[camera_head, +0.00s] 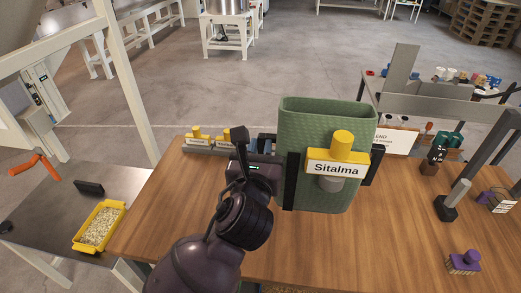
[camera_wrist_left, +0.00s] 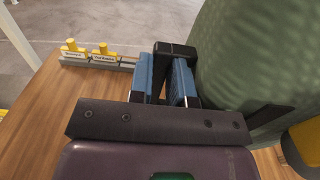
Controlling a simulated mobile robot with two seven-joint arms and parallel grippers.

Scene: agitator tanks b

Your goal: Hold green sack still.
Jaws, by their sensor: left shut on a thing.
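The green sack (camera_head: 300,118) stands upright and open-topped on the wooden table, with a "Sitalma" label and a yellow knob on its front. Black upright pieces sit at its left and right sides. It also fills the right of the left wrist view (camera_wrist_left: 245,60). My left gripper (camera_head: 268,145) is at the sack's left side. In the left wrist view its blue-padded fingers (camera_wrist_left: 166,80) are shut on a black piece beside the sack; the exact contact is partly hidden. My right gripper is not in view.
Labelled blocks with yellow knobs (camera_head: 197,135) stand behind left. A yellow tray of grains (camera_head: 99,227) sits on the metal side table. A purple brush (camera_head: 464,262) and black items (camera_head: 446,207) lie at right. The wooden table's front right (camera_head: 390,245) is mostly clear.

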